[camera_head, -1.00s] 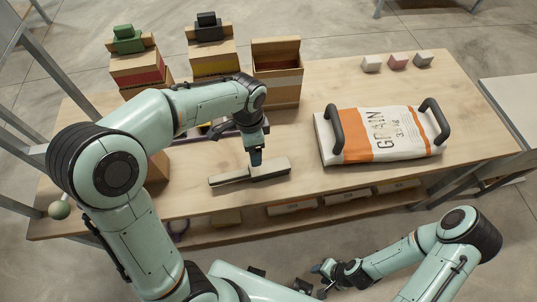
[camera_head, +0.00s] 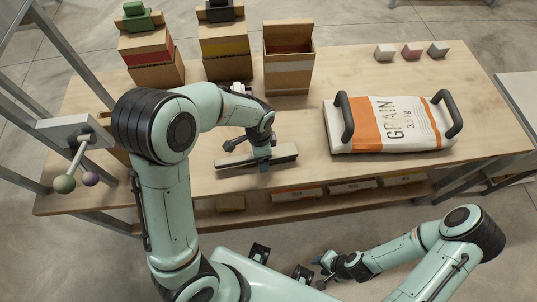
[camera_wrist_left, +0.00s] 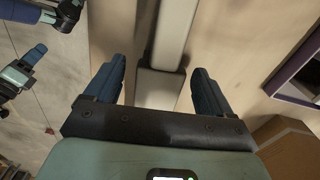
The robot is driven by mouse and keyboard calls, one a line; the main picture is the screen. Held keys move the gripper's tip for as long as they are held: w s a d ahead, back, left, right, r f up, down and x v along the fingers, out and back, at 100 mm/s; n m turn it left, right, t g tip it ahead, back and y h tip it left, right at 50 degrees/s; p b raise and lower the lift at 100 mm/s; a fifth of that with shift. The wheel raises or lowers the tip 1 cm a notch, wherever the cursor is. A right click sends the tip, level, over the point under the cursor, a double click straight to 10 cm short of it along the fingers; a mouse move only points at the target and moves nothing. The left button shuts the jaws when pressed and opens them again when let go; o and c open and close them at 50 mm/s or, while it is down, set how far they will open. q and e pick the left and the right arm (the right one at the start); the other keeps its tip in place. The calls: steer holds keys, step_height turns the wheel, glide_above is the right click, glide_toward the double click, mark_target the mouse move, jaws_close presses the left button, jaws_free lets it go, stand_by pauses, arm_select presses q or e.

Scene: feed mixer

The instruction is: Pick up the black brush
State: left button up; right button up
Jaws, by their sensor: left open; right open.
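The brush (camera_head: 233,163) lies on the front part of the wooden table; it looks like a long bar with a pale grey top and a darker side. My left gripper (camera_head: 262,158) is over its middle and hides part of it. In the left wrist view my left gripper (camera_wrist_left: 157,88) is open, with the pale bar (camera_wrist_left: 174,35) running between its two blue fingers and no visible grip on it. The exact height above the brush cannot be told. My right gripper (camera_head: 318,274) is open and empty, low in front of the table.
A grain bag (camera_head: 392,125) with two dark handles lies right of the brush. A grey box with ball-ended levers (camera_head: 75,130) is at the left.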

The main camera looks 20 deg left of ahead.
arm_select(q)
steer(key=shift+f, duration=0.25)
steer(key=c, duration=1.2)
steer(key=shift+r, duration=0.1)
step_height(320, 180, up, 20)
steer(key=shift+p, duration=1.15)
arm_select(e)
steer(key=w+r, duration=0.2)
steer(key=r, duration=0.1)
steer(key=shift+w, duration=0.15)
arm_select(q)
steer(key=shift+o, duration=1.3)
